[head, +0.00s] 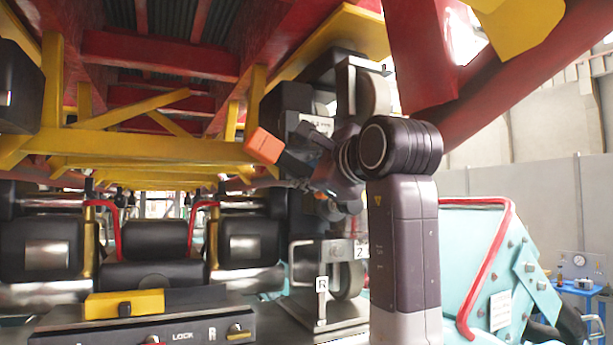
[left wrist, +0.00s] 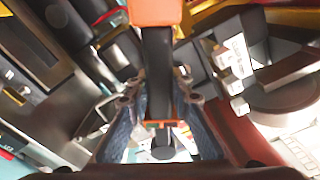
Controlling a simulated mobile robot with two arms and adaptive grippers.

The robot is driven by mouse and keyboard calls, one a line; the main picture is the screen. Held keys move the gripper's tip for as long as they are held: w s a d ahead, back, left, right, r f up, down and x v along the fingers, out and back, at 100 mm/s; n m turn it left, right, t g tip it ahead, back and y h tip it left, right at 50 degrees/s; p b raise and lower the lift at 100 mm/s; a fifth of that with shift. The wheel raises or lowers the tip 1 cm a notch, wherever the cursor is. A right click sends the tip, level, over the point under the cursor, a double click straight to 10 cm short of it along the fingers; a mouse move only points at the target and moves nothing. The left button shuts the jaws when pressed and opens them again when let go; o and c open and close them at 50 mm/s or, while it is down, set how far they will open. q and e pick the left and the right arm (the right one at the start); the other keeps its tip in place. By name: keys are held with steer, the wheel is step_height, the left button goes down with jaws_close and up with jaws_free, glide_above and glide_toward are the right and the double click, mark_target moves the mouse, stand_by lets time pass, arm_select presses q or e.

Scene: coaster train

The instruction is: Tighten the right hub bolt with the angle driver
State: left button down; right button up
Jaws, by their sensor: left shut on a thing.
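My left gripper (head: 312,183) is shut on the angle driver (head: 264,146), a dark tool with an orange end. The orange end points up and left in the head view. In the left wrist view the driver's black body (left wrist: 157,55) runs up from between the fingers of my left gripper (left wrist: 160,98). A lower wheel assembly (head: 345,278) with an R plate and a 2 plate stands below the gripper; the driver is apart from it. I cannot make out the right hub bolt. My right gripper is not in view.
Yellow beams (head: 150,147) and red girders hang overhead. Black train seats (head: 150,240) and a console (head: 140,330) marked LOCK and R stand at lower left. A teal housing with a red rail (head: 490,265) is at right, with a blue cart (head: 580,287) beyond.

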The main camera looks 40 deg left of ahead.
arm_select(q)
steer(key=shift+w+a+r, duration=0.15)
steer(key=shift+a+r, duration=0.05)
steer(key=shift+a, duration=0.45)
stand_by(0.8)
steer(key=shift+a, duration=0.15)
stand_by(1.1)
